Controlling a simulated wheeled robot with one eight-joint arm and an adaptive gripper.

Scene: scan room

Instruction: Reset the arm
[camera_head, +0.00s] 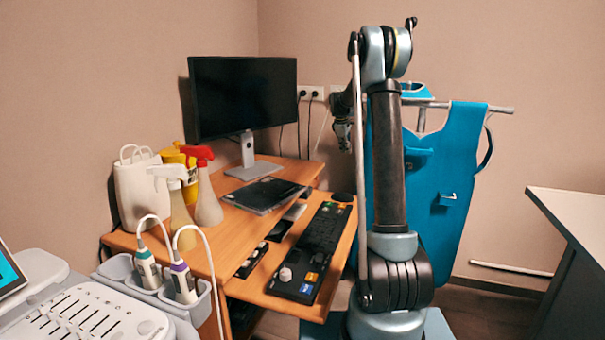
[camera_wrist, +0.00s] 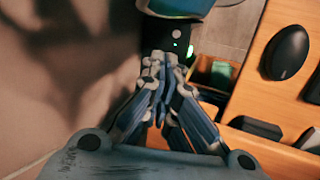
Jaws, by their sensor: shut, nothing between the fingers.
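My gripper (camera_head: 343,140) hangs from my raised, folded arm in the head view, near the back wall and right of the monitor. It is partly hidden by my own arm links. In the wrist view my gripper (camera_wrist: 162,72) points away from the camera with its fingers together and nothing between them. A dark part with small lights and a blue edge shows just beyond the fingertips; I cannot tell whether they touch it.
A wooden desk (camera_head: 229,249) holds a monitor (camera_head: 243,95), a black keyboard panel (camera_head: 312,250), spray bottles (camera_head: 206,188) and a white bag (camera_head: 139,188). A blue apron (camera_head: 446,195) hangs on a rail behind my arm. A dark mouse (camera_wrist: 286,52) shows in the wrist view. A table (camera_head: 580,215) stands right.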

